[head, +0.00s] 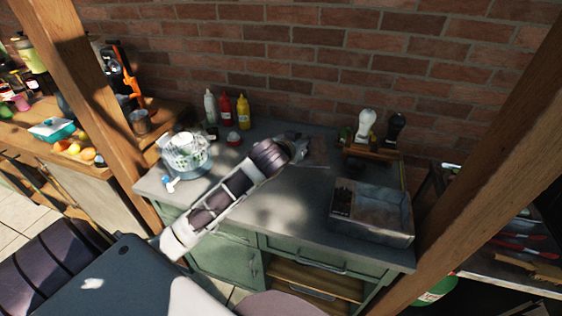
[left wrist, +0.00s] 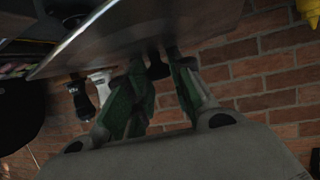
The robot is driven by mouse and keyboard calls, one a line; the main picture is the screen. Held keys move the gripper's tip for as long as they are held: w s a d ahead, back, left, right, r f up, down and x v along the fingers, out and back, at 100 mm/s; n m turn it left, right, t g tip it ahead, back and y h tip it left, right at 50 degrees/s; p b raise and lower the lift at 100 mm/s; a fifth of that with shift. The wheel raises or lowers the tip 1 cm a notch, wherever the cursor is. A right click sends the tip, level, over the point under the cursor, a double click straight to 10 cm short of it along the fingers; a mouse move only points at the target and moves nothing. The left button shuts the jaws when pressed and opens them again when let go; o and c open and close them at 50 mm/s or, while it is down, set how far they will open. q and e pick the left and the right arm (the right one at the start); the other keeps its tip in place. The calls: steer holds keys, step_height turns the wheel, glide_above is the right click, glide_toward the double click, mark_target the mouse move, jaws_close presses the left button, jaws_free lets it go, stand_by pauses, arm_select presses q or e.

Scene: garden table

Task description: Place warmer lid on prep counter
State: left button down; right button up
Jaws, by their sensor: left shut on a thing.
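My left gripper (head: 298,150) reaches in over the middle of the grey prep counter (head: 270,215). In the left wrist view its two green-padded fingers (left wrist: 160,75) are closed around a small dark knob (left wrist: 158,67). The knob joins the flat metal warmer lid (left wrist: 130,35), which fills the top of that view. In the head view the lid (head: 318,152) shows as a dull brownish plate just past the gripper, partly hidden by it. I cannot tell whether the lid touches the counter. My right gripper is not in view.
An open grey metal box (head: 370,213) stands at the counter's right. Behind it are a white shaker (head: 366,124) and a dark one (head: 396,127). Sauce bottles (head: 226,108) and a glass bowl (head: 187,152) stand at the left. The counter's front middle is clear. Wooden posts (head: 478,150) flank the counter.

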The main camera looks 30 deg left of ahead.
arm_select(q)
steer(key=w+a+f+p, duration=0.1)
steer(key=a+f, duration=0.5)
steer(key=a, duration=0.3)
steer(key=w+a+r+m+h, duration=0.1)
steer(key=w+a+m+h, duration=0.1)
steer(key=w, duration=0.3)
steer(key=shift+w+a+r+m+h, duration=0.15)
steer(key=shift+a+r+m+h, duration=0.2)
steer(key=shift+a+h, duration=0.35)
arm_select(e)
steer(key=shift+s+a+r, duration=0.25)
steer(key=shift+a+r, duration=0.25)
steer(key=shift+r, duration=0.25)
arm_select(q)
steer(key=shift+f, duration=0.2)
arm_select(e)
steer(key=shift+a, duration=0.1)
arm_select(q)
step_height(320, 180, down, 5)
steer(key=shift+r+p, duration=0.1)
steer(key=shift+p, duration=0.2)
steer(key=shift+f, duration=0.55)
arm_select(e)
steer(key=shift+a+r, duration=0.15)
